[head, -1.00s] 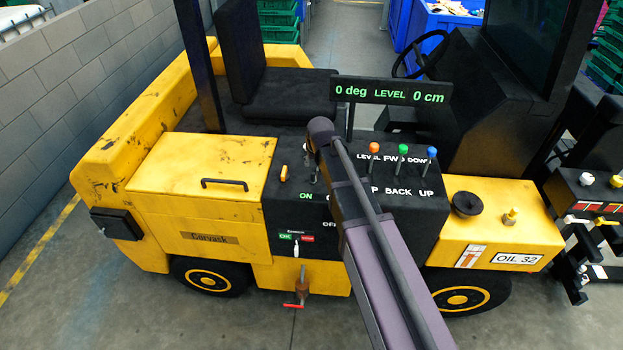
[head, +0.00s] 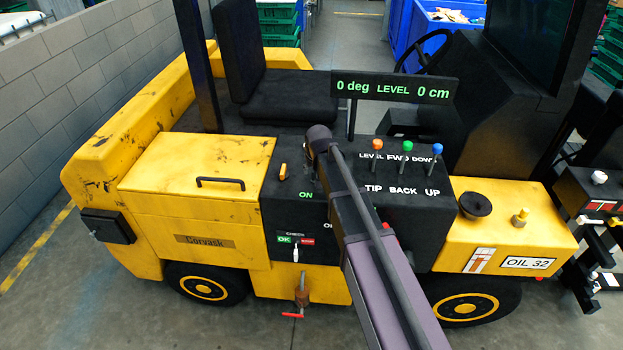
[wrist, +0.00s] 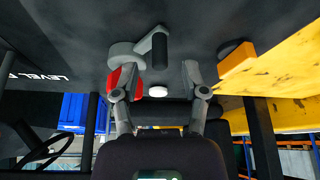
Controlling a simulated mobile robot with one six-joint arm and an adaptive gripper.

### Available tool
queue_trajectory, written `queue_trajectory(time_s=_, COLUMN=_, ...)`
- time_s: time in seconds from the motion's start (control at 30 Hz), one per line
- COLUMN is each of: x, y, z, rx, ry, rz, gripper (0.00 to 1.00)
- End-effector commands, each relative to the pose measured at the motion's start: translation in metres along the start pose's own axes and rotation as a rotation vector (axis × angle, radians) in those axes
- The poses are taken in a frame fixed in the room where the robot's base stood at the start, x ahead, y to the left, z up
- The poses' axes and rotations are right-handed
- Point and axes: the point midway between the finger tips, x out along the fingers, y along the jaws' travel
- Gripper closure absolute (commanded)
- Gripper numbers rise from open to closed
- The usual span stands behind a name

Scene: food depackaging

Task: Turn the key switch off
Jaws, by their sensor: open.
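The black control panel (head: 290,212) of the yellow truck carries the labels "ON" and a partly covered "O…". My arm covers part of it in the head view, hiding my gripper. In the wrist view my gripper (wrist: 155,78) is open, fingers apart and pointing at the panel. A white round button (wrist: 158,91) shows between the fingers. A grey round part with a black handle (wrist: 160,50) is just beyond the left finger, beside a red piece (wrist: 115,78). An orange lever (wrist: 237,62) is right of the right finger; it also shows in the head view (head: 283,171). Which is the key switch I cannot tell.
Three levers with orange, green and blue knobs (head: 407,146) stand right of my arm. A level display (head: 396,89) rises behind them. A check switch (head: 295,252) and a red-handled valve (head: 299,300) are on the front. A seat (head: 290,98) is behind.

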Motion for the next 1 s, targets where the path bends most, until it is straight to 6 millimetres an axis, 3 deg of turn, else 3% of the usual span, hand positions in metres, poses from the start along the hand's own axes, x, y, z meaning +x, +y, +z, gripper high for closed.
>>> queue_trajectory(time_s=0.3, x=0.026, y=0.0, z=0.001, rx=0.0, ry=0.0, rz=0.0, gripper=0.43)
queue_trajectory(time_s=0.87, x=0.032, y=0.001, z=0.0, rx=0.001, ry=0.0, rz=0.0, gripper=0.43)
queue_trajectory(time_s=1.0, x=0.032, y=0.001, z=0.0, rx=0.001, ry=0.0, rz=0.0, gripper=0.82)
